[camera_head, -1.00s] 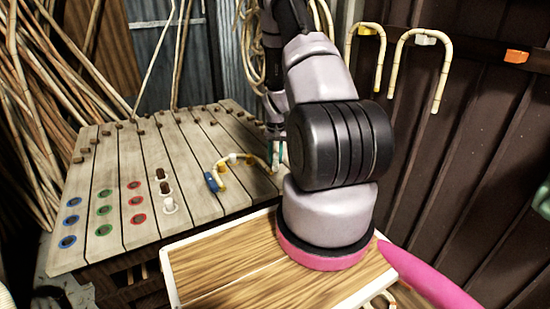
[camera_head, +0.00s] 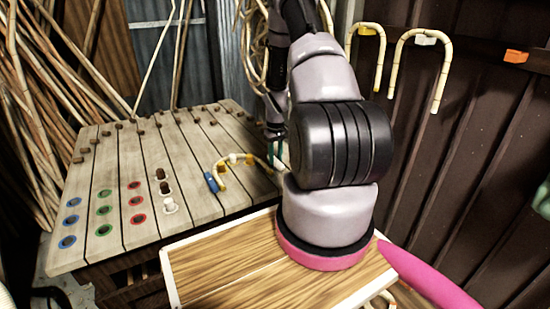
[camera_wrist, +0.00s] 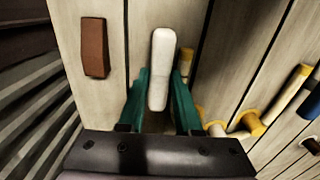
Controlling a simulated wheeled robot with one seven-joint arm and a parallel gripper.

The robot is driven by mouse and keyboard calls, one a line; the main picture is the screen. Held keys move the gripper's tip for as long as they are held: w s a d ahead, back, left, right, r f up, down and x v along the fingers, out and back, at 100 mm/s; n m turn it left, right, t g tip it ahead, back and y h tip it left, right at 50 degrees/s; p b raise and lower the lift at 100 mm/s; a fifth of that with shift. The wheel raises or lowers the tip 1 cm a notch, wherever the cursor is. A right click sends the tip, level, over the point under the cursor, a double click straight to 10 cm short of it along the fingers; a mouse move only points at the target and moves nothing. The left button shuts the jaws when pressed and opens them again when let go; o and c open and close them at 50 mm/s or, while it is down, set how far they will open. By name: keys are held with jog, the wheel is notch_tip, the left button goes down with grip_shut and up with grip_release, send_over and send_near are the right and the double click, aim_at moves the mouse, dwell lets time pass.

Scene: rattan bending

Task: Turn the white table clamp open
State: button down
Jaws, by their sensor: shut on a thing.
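The white table clamp (camera_wrist: 161,68) shows in the wrist view as a long rounded bar, pointing nearly straight away from my wrist. The teal fingers of my gripper (camera_wrist: 159,98) are on either side of its near part, shut on it. Its far end sticks out past the fingertips, and its base is hidden. In the head view, my gripper (camera_head: 275,152) is low over the right side of the slatted bench (camera_head: 105,190). I cannot make out the held clamp there. A bent rattan pole (camera_head: 262,158) with coloured bands lies just left of my gripper.
A brown block (camera_wrist: 95,47) stands left of the clamp in the wrist view. Yellow fittings and a blue one (camera_wrist: 309,105) on the rattan are to the right. A wooden tabletop (camera_head: 225,262) is close in front, and a dark wall (camera_head: 475,150) borders the right.

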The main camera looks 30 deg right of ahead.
aim_at(275, 159)
jog(key=shift+w+r, duration=0.15)
jog(key=shift+w, duration=0.2)
jog(key=c, duration=0.6)
grip_release()
jog(key=shift+a, duration=0.1)
jog(key=shift+s, duration=0.15)
notch_tip(275, 159, up, 11)
